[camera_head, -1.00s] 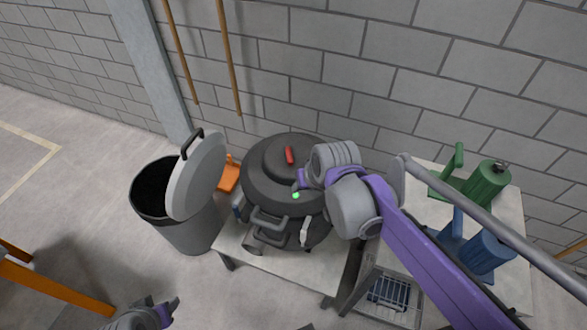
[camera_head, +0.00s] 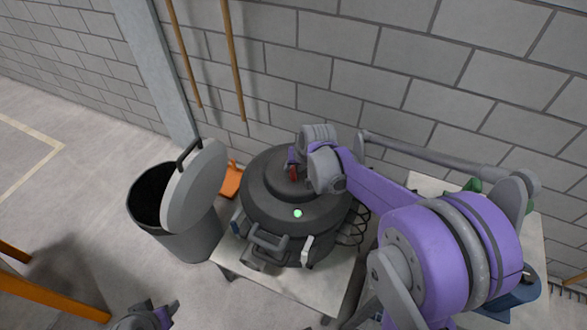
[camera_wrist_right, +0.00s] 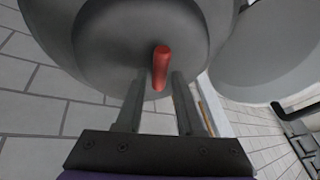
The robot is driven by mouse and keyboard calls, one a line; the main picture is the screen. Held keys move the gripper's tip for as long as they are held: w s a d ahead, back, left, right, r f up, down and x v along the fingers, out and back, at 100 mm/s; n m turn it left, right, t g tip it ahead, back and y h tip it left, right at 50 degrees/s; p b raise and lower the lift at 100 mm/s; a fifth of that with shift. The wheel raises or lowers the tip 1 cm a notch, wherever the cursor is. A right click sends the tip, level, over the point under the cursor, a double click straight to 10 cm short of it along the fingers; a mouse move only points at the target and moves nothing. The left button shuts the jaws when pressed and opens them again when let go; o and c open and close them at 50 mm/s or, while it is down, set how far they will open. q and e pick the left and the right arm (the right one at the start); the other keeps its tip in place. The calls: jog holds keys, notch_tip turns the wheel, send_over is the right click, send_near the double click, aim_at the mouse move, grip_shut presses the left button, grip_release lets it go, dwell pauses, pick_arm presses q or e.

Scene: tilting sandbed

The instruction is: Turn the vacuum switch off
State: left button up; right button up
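The vacuum (camera_head: 262,193) is a dark grey, round canister on a low table. Its red switch (camera_head: 293,174) sticks up from the lid, and a small green light (camera_head: 297,213) glows on its front. My right gripper (camera_head: 293,164) is over the lid at the switch. In the right wrist view, the gripper (camera_wrist_right: 160,80) is open, and the red switch (camera_wrist_right: 161,65) stands between and just beyond its fingertips. I cannot tell whether they touch. My left gripper (camera_head: 165,314) shows only partly at the bottom edge, far from the vacuum.
A grey bin (camera_head: 183,232) with its lid (camera_head: 195,188) tilted up stands left of the vacuum. An orange object (camera_head: 230,182) lies behind it. A block wall (camera_head: 330,80) closes the back. A second table at right is mostly hidden by my right arm.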

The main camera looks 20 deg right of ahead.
jog(key=shift+w+f, duration=0.3)
jog(key=shift+f, duration=0.35)
grip_shut()
jog(key=shift+n, duration=0.3)
jog(key=n+y, duration=0.1)
jog(key=n, duration=0.1)
jog(key=shift+d+n, duration=0.1)
jog(key=shift+n, duration=0.3)
jog(key=n+g+y, duration=0.1)
jog(key=n, duration=0.1)
jog(key=shift+w+n+b, duration=0.1)
jog(key=shift+n+b, duration=0.2)
jog(key=shift+b, duration=0.05)
jog(key=n+g+y, duration=0.1)
jog(key=n, duration=0.2)
jog(key=n+g+y, duration=0.1)
jog(key=n, duration=0.1)
jog(key=shift+w+n, duration=0.1)
jog(key=shift+n, duration=0.3)
